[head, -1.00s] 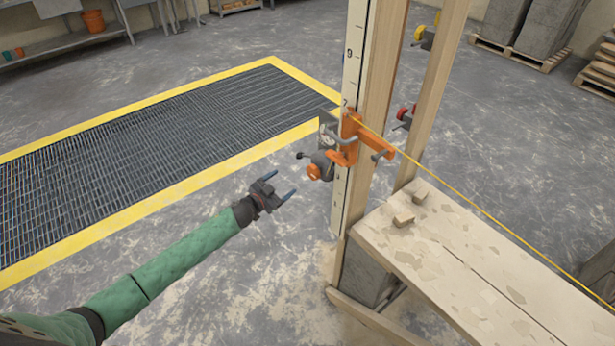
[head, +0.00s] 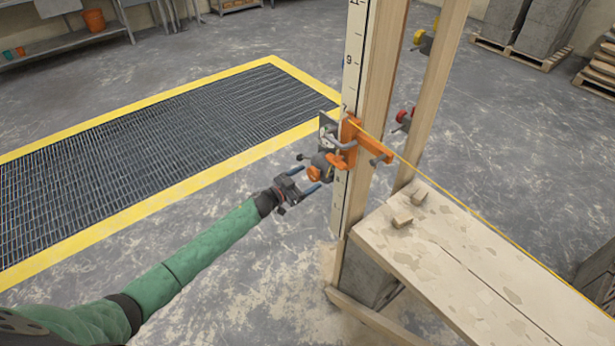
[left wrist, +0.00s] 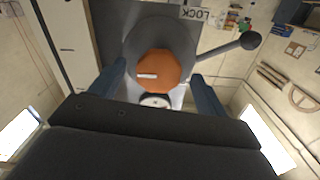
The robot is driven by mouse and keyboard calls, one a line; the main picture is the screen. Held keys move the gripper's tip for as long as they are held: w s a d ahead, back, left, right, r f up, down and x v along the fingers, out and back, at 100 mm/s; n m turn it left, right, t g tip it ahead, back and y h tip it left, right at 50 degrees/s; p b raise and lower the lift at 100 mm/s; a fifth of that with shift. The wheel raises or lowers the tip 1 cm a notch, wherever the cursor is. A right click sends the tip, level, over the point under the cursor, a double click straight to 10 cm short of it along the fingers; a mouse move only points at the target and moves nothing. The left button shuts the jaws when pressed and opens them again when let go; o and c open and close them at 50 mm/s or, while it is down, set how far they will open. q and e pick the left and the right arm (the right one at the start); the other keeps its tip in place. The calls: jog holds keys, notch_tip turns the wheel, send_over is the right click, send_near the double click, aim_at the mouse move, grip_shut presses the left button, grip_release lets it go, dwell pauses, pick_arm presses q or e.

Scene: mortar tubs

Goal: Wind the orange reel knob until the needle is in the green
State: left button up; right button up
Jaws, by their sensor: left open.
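The orange reel knob (head: 314,173) sits on a grey reel clamped to an upright wooden post. In the left wrist view the orange knob (left wrist: 163,75) is eight-sided with a pale mark, in front of a round grey reel body (left wrist: 150,40). A small white dial (left wrist: 155,101) shows partly below the knob; its needle and green zone cannot be made out. My left gripper (head: 312,180) is open, its two blue fingers pointing at the knob. In the wrist view the fingers stand on either side of the knob, apart from it. My right gripper is not in view.
A lever with a black ball (left wrist: 250,40) sticks out beside the reel, near a LOCK label (left wrist: 195,14). An orange clamp (head: 350,140) holds a yellow line running right over a plank bench (head: 440,250). A yellow-edged floor grate (head: 150,125) lies left.

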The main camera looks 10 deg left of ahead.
pick_arm(q)
jog(key=shift+w+d, duration=0.25)
jog(key=shift+w, duration=0.05)
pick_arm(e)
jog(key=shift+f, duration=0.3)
pick_arm(q)
jog(key=shift+c, duration=0.3)
jog(key=c, duration=0.9)
jog(key=shift+c, duration=0.2)
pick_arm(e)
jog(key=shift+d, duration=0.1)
